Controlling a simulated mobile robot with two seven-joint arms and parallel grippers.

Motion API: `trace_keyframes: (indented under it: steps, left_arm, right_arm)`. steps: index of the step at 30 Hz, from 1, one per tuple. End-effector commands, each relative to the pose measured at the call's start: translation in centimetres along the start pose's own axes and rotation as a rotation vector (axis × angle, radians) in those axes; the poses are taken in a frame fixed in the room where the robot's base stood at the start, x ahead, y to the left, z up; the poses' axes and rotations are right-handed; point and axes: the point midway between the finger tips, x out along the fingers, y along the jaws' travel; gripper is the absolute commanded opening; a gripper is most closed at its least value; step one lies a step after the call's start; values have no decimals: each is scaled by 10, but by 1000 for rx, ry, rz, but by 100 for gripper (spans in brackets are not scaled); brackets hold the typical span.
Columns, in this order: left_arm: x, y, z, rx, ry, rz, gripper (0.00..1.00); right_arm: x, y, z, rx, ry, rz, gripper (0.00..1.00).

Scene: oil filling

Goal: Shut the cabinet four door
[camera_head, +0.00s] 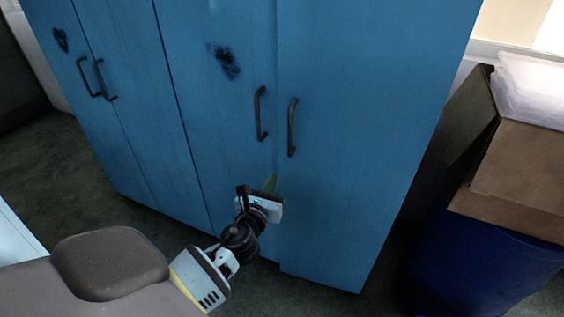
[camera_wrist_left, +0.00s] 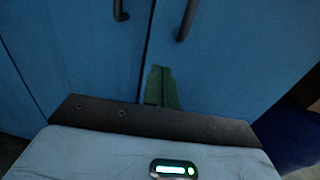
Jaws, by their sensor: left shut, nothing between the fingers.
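The blue cabinet has several doors, each with a dark bar handle. The rightmost door (camera_head: 350,130), which I take as door four, also shows in the left wrist view (camera_wrist_left: 225,60). It looks nearly flush with its neighbour (camera_head: 225,120); a thin seam runs between them, and its lower edge sits slightly forward. Its handle (camera_head: 292,127) is near that seam. My left gripper (camera_head: 270,183) is below the two handles, in front of the seam. Its green fingers (camera_wrist_left: 160,88) are together and empty. I cannot tell whether the fingertips touch the door. My right gripper is not in view.
A cardboard box (camera_head: 520,175) with plastic-wrapped contents sits above a dark blue bin (camera_head: 480,260), right of the cabinet. Another pair of handles (camera_head: 90,78) is on the doors at the left. Dark floor (camera_head: 80,190) is open in front of the cabinet.

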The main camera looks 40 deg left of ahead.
Motion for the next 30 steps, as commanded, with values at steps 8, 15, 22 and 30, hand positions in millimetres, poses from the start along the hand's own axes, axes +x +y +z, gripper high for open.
trace_keyframes:
  steps: [8, 15, 22, 30]
  left_arm:
    - [52, 0, 0, 0, 0, 1, 0]
    - [80, 0, -1, 0, 1, 0, 0]
    - [88, 0, 0, 1, 0, -1, 0]
    - [88, 0, 0, 0, 0, -2, 0]
  right_arm:
    - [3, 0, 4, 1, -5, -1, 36]
    - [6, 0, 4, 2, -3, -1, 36]
    - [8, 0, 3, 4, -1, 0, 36]
    - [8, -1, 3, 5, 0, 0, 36]
